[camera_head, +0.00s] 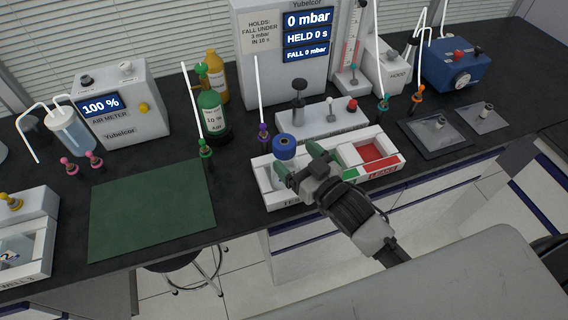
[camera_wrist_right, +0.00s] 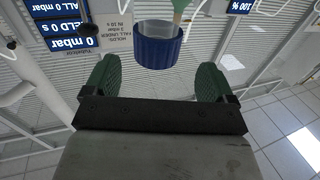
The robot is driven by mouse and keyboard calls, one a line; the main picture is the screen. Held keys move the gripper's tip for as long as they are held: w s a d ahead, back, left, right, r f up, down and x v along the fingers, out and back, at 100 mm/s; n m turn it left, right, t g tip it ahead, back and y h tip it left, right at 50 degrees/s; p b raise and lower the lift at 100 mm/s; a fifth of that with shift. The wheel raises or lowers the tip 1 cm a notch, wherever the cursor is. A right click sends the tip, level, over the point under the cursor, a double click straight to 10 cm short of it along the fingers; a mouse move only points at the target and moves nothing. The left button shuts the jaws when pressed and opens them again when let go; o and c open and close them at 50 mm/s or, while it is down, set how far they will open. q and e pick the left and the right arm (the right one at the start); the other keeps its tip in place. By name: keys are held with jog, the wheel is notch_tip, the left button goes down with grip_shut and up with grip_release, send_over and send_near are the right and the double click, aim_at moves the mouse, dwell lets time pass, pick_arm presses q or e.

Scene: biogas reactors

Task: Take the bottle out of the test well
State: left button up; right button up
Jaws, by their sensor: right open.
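The bottle (camera_head: 285,147) shows as a blue top at the left end of the white tray, over the test well (camera_head: 262,178). Its lower part is hard to make out. In the right wrist view the blue top (camera_wrist_right: 158,50) lies beyond my fingertips, roughly centred between them, with clear space on both sides. My right gripper (camera_head: 305,165) is open, its green fingers apart, just in front of the bottle and over the tray. The fingers do not appear to touch the bottle. My left gripper is not in view.
The tray's right part holds a red-floored section (camera_head: 376,151) with a green strip beside it. Behind stands a white block with a black plunger (camera_head: 299,103). A purple-based stopper (camera_head: 263,132) is close left. A green mat (camera_head: 150,208) lies clear further left.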

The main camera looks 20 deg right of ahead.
aim_at(284, 144)
jog(key=shift+w+a+r+p, duration=0.15)
jog(key=shift+w+p, duration=0.2)
jog(key=shift+w, duration=0.35)
jog(key=p+x, duration=0.1)
jog(key=x, duration=0.2)
jog(key=shift+w, duration=0.3)
jog(key=shift+w+a+f, duration=0.1)
jog(key=shift+w+f, duration=0.2)
jog(key=shift+s, duration=0.15)
jog(key=c, duration=1.4)
jog(key=shift+r, duration=0.15)
